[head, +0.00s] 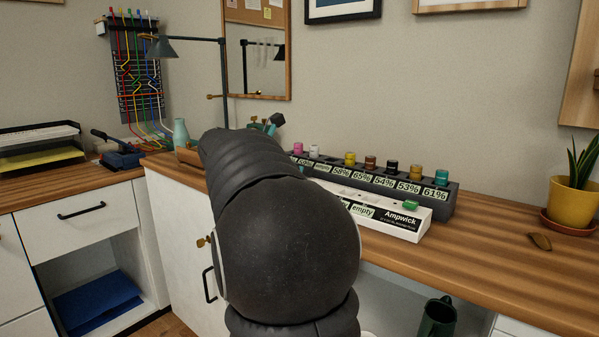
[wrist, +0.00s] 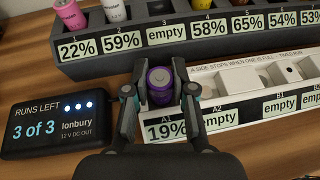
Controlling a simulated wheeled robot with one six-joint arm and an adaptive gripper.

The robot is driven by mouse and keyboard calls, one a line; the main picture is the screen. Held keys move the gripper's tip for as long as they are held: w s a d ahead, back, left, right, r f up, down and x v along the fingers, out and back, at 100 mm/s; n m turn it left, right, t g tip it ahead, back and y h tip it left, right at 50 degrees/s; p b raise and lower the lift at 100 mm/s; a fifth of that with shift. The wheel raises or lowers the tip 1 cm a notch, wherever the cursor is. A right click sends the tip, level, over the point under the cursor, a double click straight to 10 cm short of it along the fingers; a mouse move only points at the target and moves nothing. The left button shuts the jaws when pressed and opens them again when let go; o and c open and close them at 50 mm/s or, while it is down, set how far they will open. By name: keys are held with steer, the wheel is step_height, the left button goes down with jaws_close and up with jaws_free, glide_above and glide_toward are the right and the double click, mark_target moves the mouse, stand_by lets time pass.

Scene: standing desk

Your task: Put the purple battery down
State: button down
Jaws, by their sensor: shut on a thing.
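The purple battery (wrist: 160,84) stands upright between the fingers of my gripper (wrist: 160,95) in the wrist view. My gripper is shut on it. The battery is at the left end of the white Ampwick strip (wrist: 240,88), at the place marked A1, whose label (wrist: 166,130) reads 19%. Its lower end is hidden, so I cannot tell how deep it sits. Other labels on the strip read empty. In the head view my arm hides the gripper and battery; the strip's right end (head: 408,226) shows, with a green piece (head: 410,206) on it.
A dark rack (wrist: 120,53) with percent labels stands behind the strip; its place 3 reads empty and others hold coloured batteries. A black box (wrist: 55,125) reading "3 of 3" lies left of my gripper.

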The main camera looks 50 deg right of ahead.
steer(key=shift+f, duration=0.1)
steer(key=c, duration=1)
jaws_free()
steer(key=shift+o, duration=0.2)
steer(key=shift+a+r, duration=0.2)
steer(key=shift+r, duration=0.1)
steer(key=p+v, duration=0.1)
steer(key=v, duration=1)
steer(key=shift+a, duration=0.25)
